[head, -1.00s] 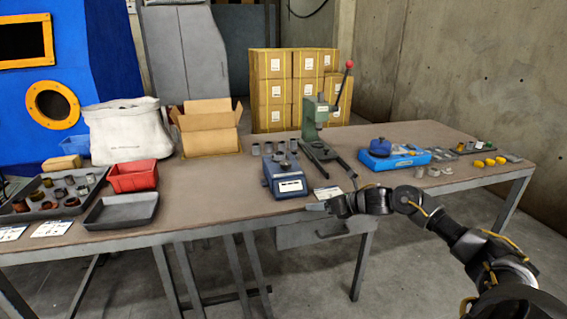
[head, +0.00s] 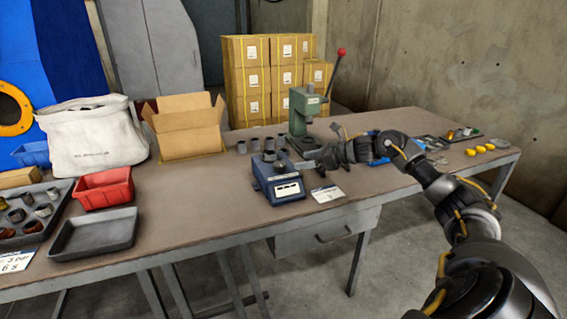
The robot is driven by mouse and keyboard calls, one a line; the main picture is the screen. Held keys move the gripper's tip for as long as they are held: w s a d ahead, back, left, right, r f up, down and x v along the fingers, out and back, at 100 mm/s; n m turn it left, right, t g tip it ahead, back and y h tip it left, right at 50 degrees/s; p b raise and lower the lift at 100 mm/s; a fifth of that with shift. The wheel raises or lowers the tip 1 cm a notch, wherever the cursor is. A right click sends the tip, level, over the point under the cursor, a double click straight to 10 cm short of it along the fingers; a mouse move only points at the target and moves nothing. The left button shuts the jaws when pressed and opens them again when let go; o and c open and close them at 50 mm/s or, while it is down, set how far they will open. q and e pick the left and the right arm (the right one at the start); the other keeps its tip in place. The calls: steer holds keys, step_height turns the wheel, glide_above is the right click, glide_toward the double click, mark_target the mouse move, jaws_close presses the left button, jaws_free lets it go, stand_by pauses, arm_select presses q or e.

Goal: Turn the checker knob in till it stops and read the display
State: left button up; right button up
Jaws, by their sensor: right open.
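A dark blue box device (head: 270,180) with a white front panel (head: 287,190) stands near the front edge of the table, in the head view. Small dark and grey round parts show on its top; I cannot tell for sure which is the knob. Any reading on the panel is too small to make out. My right gripper (head: 328,148) is open and empty above the table, just right of the device and apart from it. A second, brighter blue device (head: 378,157) is mostly hidden behind my right arm. My left gripper is not in view.
A green lever press (head: 299,110) stands behind my gripper. Grey cups (head: 256,145) stand behind the device and a white card (head: 327,194) lies right of it. Left are a red bin (head: 104,188), a grey tray (head: 93,233) and an open carton (head: 187,130). Table space (head: 205,200) left of the device is clear.

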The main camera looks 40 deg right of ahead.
mark_target(282, 164)
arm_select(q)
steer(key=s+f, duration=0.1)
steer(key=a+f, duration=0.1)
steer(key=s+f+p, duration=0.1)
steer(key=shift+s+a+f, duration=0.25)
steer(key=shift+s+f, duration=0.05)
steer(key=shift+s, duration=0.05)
arm_select(e)
steer(key=x, duration=0.9)
steer(key=c, duration=1)
